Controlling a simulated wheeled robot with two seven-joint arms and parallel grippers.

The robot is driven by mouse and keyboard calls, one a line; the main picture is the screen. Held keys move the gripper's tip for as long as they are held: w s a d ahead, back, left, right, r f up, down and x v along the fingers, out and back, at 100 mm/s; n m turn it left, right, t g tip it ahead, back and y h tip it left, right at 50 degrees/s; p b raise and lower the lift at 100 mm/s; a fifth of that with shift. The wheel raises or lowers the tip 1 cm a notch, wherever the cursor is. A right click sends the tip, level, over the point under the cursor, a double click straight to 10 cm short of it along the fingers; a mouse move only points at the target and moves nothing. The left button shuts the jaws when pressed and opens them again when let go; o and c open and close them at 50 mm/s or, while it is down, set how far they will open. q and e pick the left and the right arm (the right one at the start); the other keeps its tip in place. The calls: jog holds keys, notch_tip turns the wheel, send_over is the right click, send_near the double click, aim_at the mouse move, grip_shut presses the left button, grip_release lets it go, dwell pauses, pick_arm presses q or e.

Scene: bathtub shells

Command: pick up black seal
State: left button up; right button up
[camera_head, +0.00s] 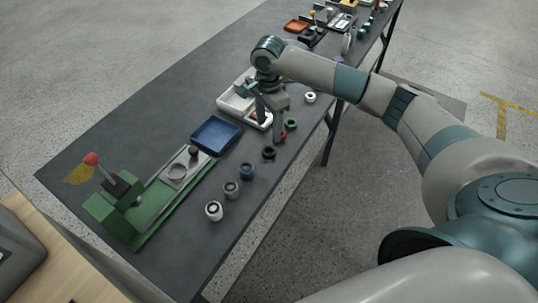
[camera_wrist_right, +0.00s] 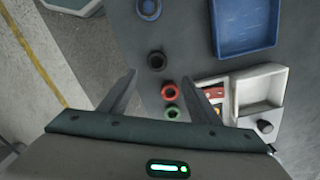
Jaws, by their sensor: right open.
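The black seal (camera_head: 268,153) is a small dark ring lying on the dark table, near its right edge in the head view. It also shows in the wrist view (camera_wrist_right: 157,61), just beyond the fingertips. My right gripper (camera_head: 272,127) is above the table beside the seal, fingers pointing down. In the wrist view my right gripper (camera_wrist_right: 160,78) is open, with nothing between its fingers. A red ring (camera_wrist_right: 168,92) and a green ring (camera_wrist_right: 172,112) lie closer to the gripper base there. My left gripper is not in view.
A blue tray (camera_head: 237,136) and a white compartment tray (camera_head: 226,103) lie left of the seal. Several ring or cylinder parts (camera_head: 246,171) line the table's near right side. A green press fixture with a red-knobbed lever (camera_head: 133,213) stands at the near end.

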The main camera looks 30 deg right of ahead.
jog(key=b, duration=0.1)
send_over(269, 150)
jog(key=f, duration=0.4)
jog(key=shift+w+d+f, duration=0.1)
jog(key=shift+w+f, duration=0.05)
jog(key=shift+w, duration=0.2)
jog(key=shift+f, duration=0.1)
jog(key=f, duration=0.2)
jog(key=s+f+b, duration=0.1)
jog(key=f, duration=0.1)
jog(key=shift+a+f, duration=0.2)
jog(key=shift+f, duration=0.05)
jog(key=shift+w+f, duration=0.1)
jog(key=shift+f, duration=0.2)
jog(key=c, duration=1.1)
